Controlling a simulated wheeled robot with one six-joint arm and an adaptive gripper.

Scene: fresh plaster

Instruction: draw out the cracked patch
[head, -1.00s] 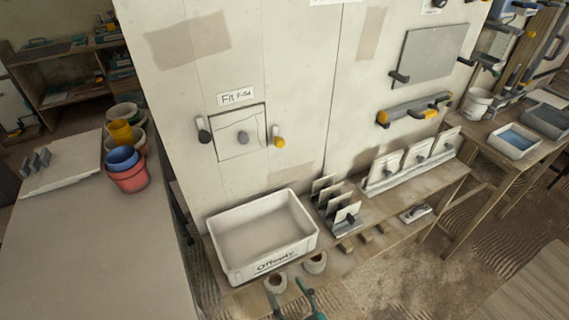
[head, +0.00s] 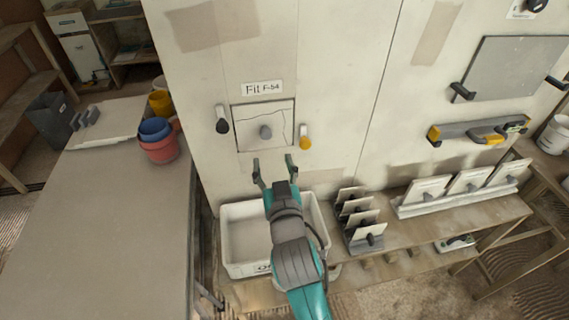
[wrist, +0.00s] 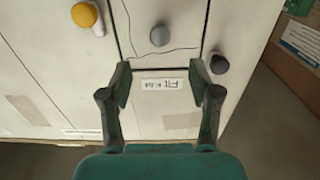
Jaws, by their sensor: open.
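The cracked patch (head: 246,137) is a pale square panel set in the white wall, with dark cracks and a grey round knob (head: 265,132) at its middle. A sign reading "Fit F-54" (head: 262,88) is above it. A black-ended catch (head: 222,120) is at its left and a yellow-ended catch (head: 305,138) at its right. My gripper (head: 273,168) is open and empty, in front of and below the patch. In the wrist view, which looks upside down, my gripper (wrist: 161,82) frames the sign, and the patch (wrist: 135,38) with its knob (wrist: 160,35) is beyond the fingertips.
A white bin (head: 232,262) stands under the patch, partly hidden by my arm. A rack of several small plates (head: 363,225) and a ledge with knobbed panels (head: 430,205) are to its right.

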